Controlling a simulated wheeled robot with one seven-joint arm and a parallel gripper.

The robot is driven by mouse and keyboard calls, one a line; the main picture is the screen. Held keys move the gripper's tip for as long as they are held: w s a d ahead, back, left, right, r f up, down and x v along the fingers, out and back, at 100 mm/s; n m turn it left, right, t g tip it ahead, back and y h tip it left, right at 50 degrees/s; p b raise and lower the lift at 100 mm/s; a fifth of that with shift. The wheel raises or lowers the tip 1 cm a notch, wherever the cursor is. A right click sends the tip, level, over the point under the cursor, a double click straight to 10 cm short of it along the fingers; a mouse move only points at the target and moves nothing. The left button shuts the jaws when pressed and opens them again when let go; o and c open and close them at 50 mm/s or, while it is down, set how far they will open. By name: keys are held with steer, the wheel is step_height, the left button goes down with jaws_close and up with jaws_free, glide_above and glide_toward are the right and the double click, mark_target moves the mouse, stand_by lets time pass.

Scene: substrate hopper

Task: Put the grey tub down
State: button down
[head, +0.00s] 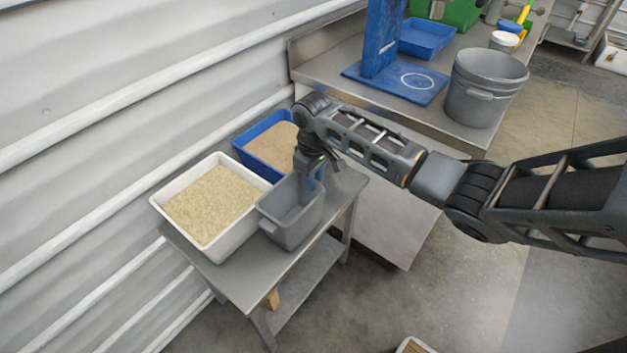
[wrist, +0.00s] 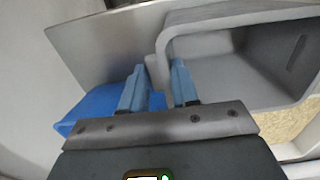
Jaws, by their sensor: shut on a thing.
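The grey tub (head: 283,228) is a small open box, upright at the right side of the small metal table (head: 245,285). It looks empty. It is on or just above the tabletop; I cannot tell which. My gripper (head: 312,172) points down at the tub's far right wall and is shut on its rim. In the wrist view my gripper (wrist: 156,85) has one blue finger inside the tub (wrist: 215,45) and one outside. The fingertips are partly hidden in the head view.
A white tray (head: 228,243) of pale grains stands left of the tub, close to it. A blue tray (head: 240,146) of brown material stands behind. A workbench (head: 325,62) behind carries a round grey bucket (head: 478,107) and a blue stand (head: 380,40). A corrugated wall (head: 90,130) borders the left.

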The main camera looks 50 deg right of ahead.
steer(key=shift+f, duration=0.55)
steer(key=c, duration=0.8)
jaws_free()
steer(key=shift+c, duration=0.2)
step_height(320, 180, up, 12)
